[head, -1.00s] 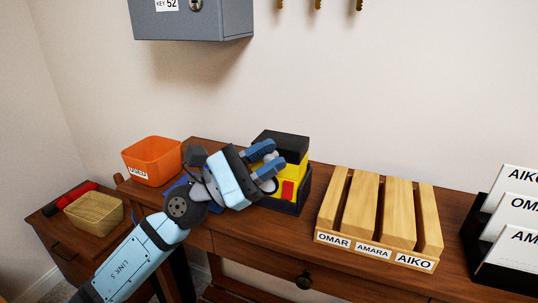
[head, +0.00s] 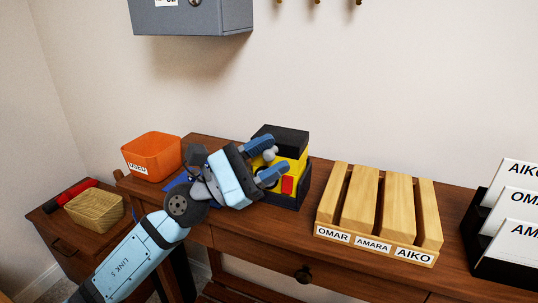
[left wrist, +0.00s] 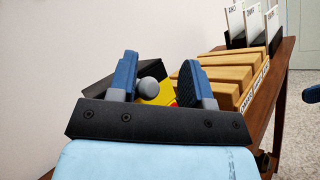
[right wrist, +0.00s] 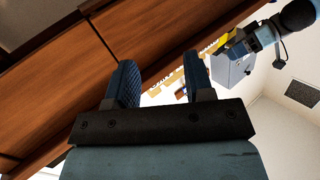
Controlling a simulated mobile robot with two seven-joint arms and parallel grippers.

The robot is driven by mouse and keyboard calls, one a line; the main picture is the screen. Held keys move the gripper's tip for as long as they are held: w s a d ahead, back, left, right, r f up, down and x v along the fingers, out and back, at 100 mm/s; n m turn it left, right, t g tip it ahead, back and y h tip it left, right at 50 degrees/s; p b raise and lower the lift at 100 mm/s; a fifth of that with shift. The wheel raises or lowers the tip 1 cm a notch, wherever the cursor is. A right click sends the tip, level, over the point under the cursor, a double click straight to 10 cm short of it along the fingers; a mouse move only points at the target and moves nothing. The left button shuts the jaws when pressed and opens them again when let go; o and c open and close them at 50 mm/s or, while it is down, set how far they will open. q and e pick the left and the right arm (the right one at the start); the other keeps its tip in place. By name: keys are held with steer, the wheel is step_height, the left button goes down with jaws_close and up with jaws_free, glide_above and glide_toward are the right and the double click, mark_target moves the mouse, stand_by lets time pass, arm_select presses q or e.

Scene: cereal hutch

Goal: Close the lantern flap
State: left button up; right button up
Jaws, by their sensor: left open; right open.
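The yellow lantern (head: 295,166) has a black top (head: 282,138) and a red patch on its side. It stands on the desk in a dark holder. A grey round knob (head: 269,155) sits at its left front; it also shows in the left wrist view (left wrist: 148,88). My left gripper (head: 266,161) is open, its blue fingers on either side of the knob. I cannot tell whether they touch it. The gripper hides part of the lantern's front, and I cannot make out the flap's edges. My right gripper (right wrist: 161,82) is open and empty, seen only in the right wrist view.
A wooden slotted rack (head: 375,254) with name labels stands right of the lantern. A black holder (head: 505,277) with name cards is farther right. An orange bin (head: 152,158) is at left, and a grey key box (head: 190,20) hangs above. A woven basket (head: 94,211) sits lower left.

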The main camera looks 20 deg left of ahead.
arm_select(q)
steer(key=shift+w+a+f, duration=0.15)
steer(key=shift+w+f, duration=0.15)
steer(key=shift+f, duration=0.05)
steer(key=shift+t, duration=0.3)
steer(key=b+v, duration=0.1)
steer(key=v, duration=0.1)
steer(key=b+v, duration=0.1)
steer(key=v, duration=0.2)
steer(key=shift+w+f, duration=0.2)
steer(key=shift+f, duration=0.05)
steer(key=s+r+b+v, duration=0.1)
steer(key=v, duration=0.7)
steer(key=shift+s+a+b, duration=0.2)
steer(key=shift+a+b, duration=0.1)
steer(key=shift+b, duration=0.1)
arm_select(e)
steer(key=w+n, duration=0.1)
steer(key=w+d+n+t, duration=0.1)
steer(key=shift+w+r+n+y, duration=0.15)
steer(key=shift+r+n+y, duration=0.05)
steer(key=shift+n+y, duration=0.2)
arm_select(q)
steer(key=shift+r, duration=0.15)
